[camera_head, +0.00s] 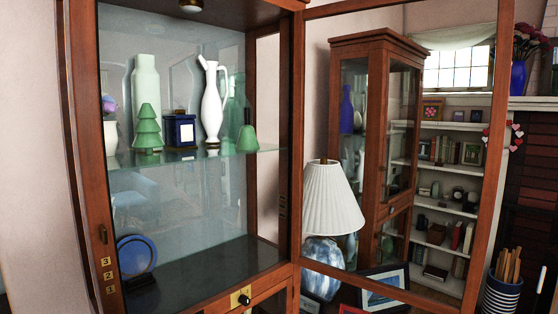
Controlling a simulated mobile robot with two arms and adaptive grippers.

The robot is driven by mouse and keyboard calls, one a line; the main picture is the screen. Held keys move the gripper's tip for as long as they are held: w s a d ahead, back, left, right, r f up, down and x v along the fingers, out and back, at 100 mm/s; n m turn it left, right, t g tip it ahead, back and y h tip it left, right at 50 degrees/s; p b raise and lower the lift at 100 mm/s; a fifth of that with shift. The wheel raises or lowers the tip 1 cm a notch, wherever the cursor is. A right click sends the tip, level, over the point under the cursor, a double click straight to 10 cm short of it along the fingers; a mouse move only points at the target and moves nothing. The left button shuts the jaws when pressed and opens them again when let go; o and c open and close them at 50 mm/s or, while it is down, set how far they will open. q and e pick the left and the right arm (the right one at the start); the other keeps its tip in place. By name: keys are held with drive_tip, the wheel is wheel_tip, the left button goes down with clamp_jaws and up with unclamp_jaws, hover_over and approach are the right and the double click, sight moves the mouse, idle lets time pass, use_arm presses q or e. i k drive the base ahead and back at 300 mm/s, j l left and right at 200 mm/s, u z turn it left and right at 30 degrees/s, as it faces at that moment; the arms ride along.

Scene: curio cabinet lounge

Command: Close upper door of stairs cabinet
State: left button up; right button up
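The dark reddish wooden cabinet (84,150) fills the left of the head view. Its upper door (490,170), a wooden frame around a clear glass pane, stands wide open, swung out to the right from the cabinet's right post. The upper compartment is open to the front. A glass shelf (200,158) inside holds green and white vases, a green tree figure and a dark blue box. A blue round plate (136,256) stands on the compartment floor. A drawer or lower door with a small brass plate and black knob (243,299) shows below. Neither gripper is in view.
Through the door's glass I see a white-shaded lamp (332,200), a framed picture (383,287), a second wooden cabinet (376,130) and white bookshelves (445,205). A striped pot (501,295) stands right of the door, near a dark fireplace (530,190).

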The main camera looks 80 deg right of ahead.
sight(506, 12)
drive_tip(key=k+l, duration=0.25)
drive_tip(key=k+l+z, duration=0.15)
drive_tip(key=l, duration=0.25)
drive_tip(key=k+l, duration=0.3)
drive_tip(key=k+l+z, duration=0.15)
drive_tip(key=l, duration=0.25)
drive_tip(key=k+l, duration=0.25)
drive_tip(key=l, duration=0.15)
drive_tip(key=k+l+z, duration=0.15)
drive_tip(key=l, duration=0.75)
drive_tip(key=k+l+z, duration=0.2)
drive_tip(key=l, duration=0.75)
drive_tip(key=i, duration=0.15)
